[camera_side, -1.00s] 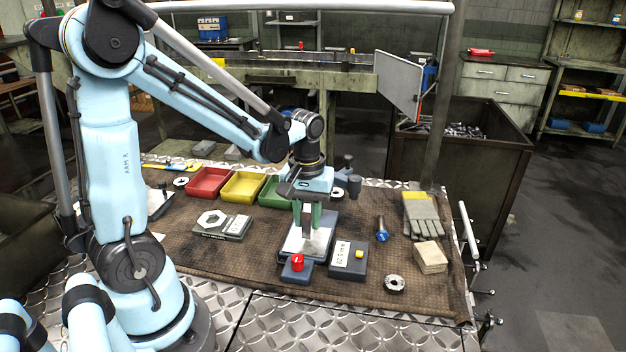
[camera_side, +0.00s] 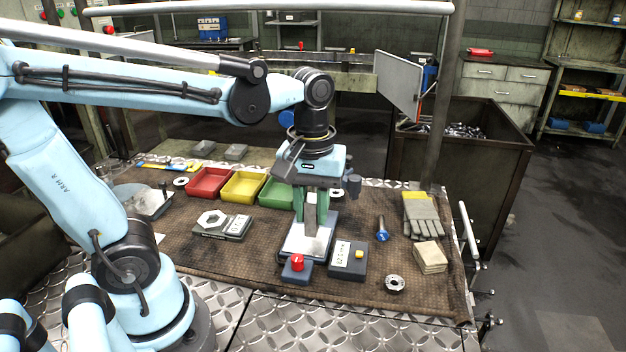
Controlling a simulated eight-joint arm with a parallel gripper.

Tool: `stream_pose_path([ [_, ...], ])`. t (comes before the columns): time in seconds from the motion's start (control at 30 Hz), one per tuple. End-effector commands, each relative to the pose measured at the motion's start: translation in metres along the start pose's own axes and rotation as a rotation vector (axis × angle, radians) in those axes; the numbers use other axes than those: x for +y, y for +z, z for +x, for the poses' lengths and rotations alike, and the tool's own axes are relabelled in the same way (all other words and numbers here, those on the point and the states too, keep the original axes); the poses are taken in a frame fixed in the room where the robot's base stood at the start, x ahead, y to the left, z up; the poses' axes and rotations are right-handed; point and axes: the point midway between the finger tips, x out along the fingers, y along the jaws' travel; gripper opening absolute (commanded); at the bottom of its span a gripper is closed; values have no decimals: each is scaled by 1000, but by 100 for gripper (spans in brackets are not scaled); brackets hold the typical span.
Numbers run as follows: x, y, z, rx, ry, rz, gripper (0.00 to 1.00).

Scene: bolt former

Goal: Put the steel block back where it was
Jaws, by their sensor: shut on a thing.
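My gripper (camera_side: 312,207) points straight down over the measuring stand in the middle of the mat, its green-tipped fingers shut on the grey steel block (camera_side: 310,222). The block is upright and partly hidden by the fingers. Below it is the stand's pale plate (camera_side: 295,247), with a red knob (camera_side: 297,262) at its front. I cannot tell whether the block's lower end touches the plate.
Red (camera_side: 209,183), yellow (camera_side: 242,186) and green (camera_side: 275,192) trays stand behind. A plate with a hex nut (camera_side: 212,219) lies left. A blue-headed bolt (camera_side: 382,230), gloves (camera_side: 422,215), a pale block stack (camera_side: 430,257) and a ring (camera_side: 395,284) lie right. The mat's front left is clear.

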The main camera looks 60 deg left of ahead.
Motion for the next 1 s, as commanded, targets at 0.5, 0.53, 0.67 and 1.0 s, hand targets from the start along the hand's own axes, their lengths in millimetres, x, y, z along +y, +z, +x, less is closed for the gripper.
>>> stream_pose_path([
  [0.5, -71, -39, 33, 0, 0, -10, 0],
  [0.53, -76, -43, 36, 0, 0, -10, 0],
  [0.67, -95, -63, 53, 0, 0, -9, 0],
  [1.0, -125, -93, 79, 0, 0, -1, 0],
])
